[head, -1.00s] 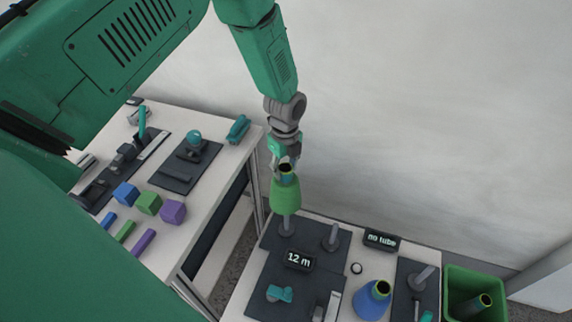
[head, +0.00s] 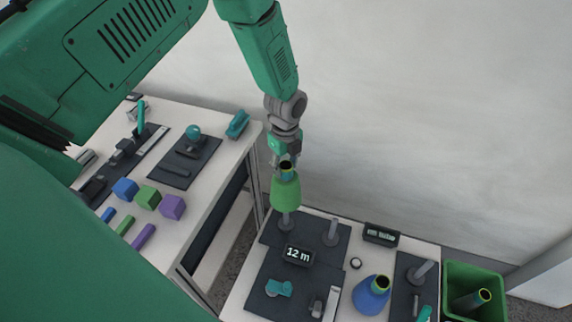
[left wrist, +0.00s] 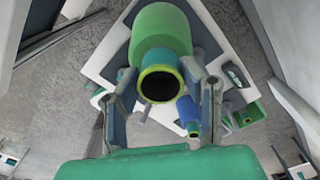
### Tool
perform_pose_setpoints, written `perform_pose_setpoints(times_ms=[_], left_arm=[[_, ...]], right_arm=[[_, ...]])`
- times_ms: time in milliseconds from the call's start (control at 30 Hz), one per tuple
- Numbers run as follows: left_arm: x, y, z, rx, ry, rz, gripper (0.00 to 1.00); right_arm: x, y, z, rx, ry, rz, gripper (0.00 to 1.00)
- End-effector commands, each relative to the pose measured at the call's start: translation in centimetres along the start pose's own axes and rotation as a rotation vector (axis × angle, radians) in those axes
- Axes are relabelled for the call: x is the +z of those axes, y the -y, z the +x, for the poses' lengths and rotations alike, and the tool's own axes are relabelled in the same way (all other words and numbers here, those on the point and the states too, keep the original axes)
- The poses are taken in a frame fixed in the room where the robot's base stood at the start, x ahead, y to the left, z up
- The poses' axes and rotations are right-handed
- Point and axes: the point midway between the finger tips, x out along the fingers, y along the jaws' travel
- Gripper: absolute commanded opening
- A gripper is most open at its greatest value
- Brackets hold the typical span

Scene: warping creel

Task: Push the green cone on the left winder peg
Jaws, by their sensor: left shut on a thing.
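The green cone (head: 286,194) hangs below my left gripper (head: 286,165) in the head view, narrow end up. It also fills the middle of the left wrist view (left wrist: 161,38), with its dark open tube end toward the camera. My left gripper (left wrist: 160,95) is shut on the green cone, one finger on each side. The left winder peg (head: 286,223) shows right under the cone in the head view; the cone's lower edge hides its top, so I cannot tell whether the peg is inside it. The right winder peg (head: 332,232) stands bare. My right gripper is not in view.
A blue cone (head: 372,296) stands on the right table beside another peg (head: 424,273) and a green bin (head: 474,281) holding a tube. A "12 m" display (head: 298,253) sits before the pegs. Coloured blocks (head: 148,200) lie on the left table.

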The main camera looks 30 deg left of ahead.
Motion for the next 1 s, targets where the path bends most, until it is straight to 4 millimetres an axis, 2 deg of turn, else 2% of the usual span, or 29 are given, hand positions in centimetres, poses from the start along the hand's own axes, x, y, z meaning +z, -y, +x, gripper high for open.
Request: perform_pose_setpoints(times_ms=[467,733,1000], left_arm=[[0.1,0.1,0.3,0.000,0.000,0.000,0.00],[0.4,-0.1,1.5,0.001,-0.001,0.000,0.00],[0.4,-0.1,1.4,0.000,0.000,0.001,0.00]], right_arm=[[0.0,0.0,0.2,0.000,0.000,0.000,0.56],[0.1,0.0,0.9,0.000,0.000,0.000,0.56],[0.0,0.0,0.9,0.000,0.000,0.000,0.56]])
